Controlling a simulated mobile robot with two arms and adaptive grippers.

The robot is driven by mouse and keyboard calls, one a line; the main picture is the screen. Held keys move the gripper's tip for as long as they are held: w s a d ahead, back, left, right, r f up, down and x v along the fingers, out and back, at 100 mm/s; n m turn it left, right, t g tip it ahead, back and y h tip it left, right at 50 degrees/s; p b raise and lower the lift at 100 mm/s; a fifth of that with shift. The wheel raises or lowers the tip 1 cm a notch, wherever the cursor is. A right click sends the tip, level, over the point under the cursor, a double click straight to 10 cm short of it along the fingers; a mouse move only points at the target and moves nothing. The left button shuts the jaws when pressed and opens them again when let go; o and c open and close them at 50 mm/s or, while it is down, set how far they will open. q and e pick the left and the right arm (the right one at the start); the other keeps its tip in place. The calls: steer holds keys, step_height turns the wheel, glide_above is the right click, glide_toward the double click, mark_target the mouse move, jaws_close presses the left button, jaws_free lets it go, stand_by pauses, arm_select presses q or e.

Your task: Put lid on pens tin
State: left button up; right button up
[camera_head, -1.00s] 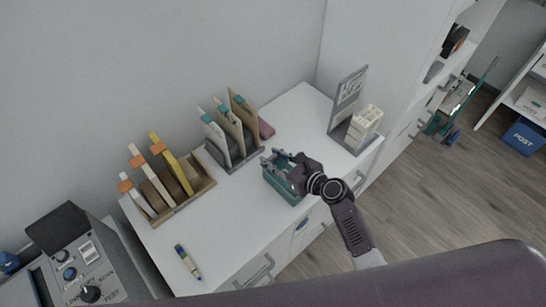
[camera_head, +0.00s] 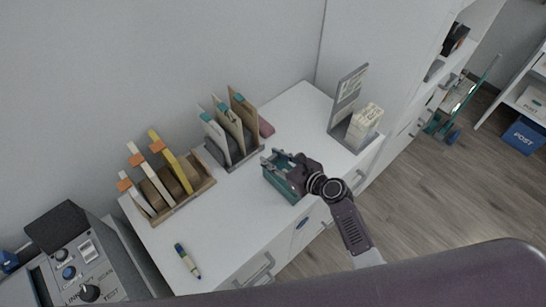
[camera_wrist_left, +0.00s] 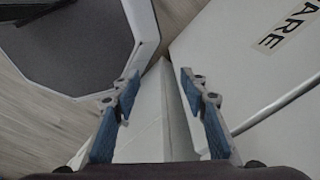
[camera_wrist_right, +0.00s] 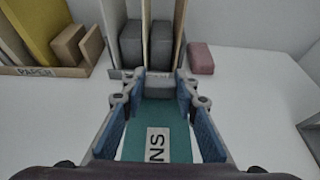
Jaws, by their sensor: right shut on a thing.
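A teal tin (camera_head: 285,187) stands on the white desk, near its front edge. My right gripper (camera_head: 279,158) is right above it, covering much of its top. In the right wrist view a teal face with a white label ending in "NS" (camera_wrist_right: 158,140) lies between the fingers. My right gripper (camera_wrist_right: 156,84) is shut on a grey piece at its fingertips, which looks like part of the lid. I cannot tell where lid and tin meet or whether they touch. My left gripper (camera_wrist_left: 160,85) is open and empty, seen only in the left wrist view.
A wooden sorter (camera_head: 177,206) and a grey folder rack (camera_head: 232,155) stand behind and left of the tin. A pink block (camera_head: 266,128) lies by the rack. A grey card stand (camera_head: 345,105) is at right, a marker (camera_head: 187,261) at front left. The desk (camera_head: 222,225) is clear between.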

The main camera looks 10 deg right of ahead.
steer(key=shift+f, duration=0.1)
stand_by(0.3)
steer(key=o, duration=1.2)
steer(key=shift+o, duration=0.2)
steer(key=shift+s, duration=0.1)
steer(key=v, duration=1.2)
